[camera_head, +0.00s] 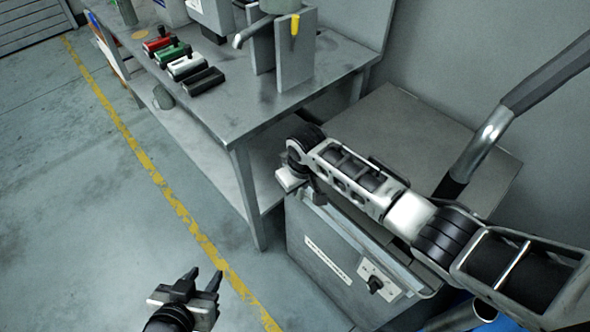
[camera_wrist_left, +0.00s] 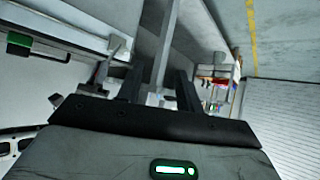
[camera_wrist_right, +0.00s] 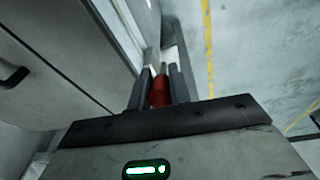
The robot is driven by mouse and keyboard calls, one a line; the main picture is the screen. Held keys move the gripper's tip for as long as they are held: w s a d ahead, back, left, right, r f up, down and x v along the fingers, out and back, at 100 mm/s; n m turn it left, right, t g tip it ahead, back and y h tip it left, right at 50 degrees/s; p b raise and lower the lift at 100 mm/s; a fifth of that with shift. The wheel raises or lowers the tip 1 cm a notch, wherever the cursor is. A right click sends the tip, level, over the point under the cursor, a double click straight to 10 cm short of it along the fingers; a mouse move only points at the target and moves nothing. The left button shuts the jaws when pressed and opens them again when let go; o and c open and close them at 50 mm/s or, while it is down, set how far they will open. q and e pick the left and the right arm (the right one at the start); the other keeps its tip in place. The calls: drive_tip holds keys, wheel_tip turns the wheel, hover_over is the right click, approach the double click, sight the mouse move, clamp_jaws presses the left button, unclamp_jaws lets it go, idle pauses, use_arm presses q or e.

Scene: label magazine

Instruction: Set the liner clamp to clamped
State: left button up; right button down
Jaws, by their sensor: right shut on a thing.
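The grey label magazine cabinet (camera_head: 345,262) stands low at the right in the head view, with a white label strip and a black knob (camera_head: 375,284) on its front. My right gripper (camera_head: 304,186) is at its far left top corner. In the right wrist view my right gripper (camera_wrist_right: 159,78) is shut on a red handle (camera_wrist_right: 160,93), apparently the liner clamp's; my own wrist hides it in the head view. The clamp's position cannot be told. My left gripper (camera_head: 204,281) is open and empty over the floor, apart from the cabinet; its spread fingers show in the left wrist view (camera_wrist_left: 158,88).
A grey workbench (camera_head: 262,108) stands behind the cabinet, with red (camera_head: 157,41), green (camera_head: 174,50), white (camera_head: 187,65) and black (camera_head: 203,81) boxes in a row and a stand with a yellow part (camera_head: 295,24). The floor with a yellow line (camera_head: 165,195) is clear at left.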

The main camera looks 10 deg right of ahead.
use_arm(q)
drive_tip(key=shift+s+a, duration=0.1)
drive_tip(key=shift+a, duration=0.1)
use_arm(e)
drive_tip(key=s+d+f+t+y, duration=0.1)
drive_tip(key=t, duration=0.1)
drive_tip(key=s+d+f+t+y, duration=0.1)
drive_tip(key=s+f+t, duration=0.1)
drive_tip(key=shift+d+y, duration=0.1)
drive_tip(key=shift+y, duration=0.3)
use_arm(q)
drive_tip(key=shift+s+d, duration=0.1)
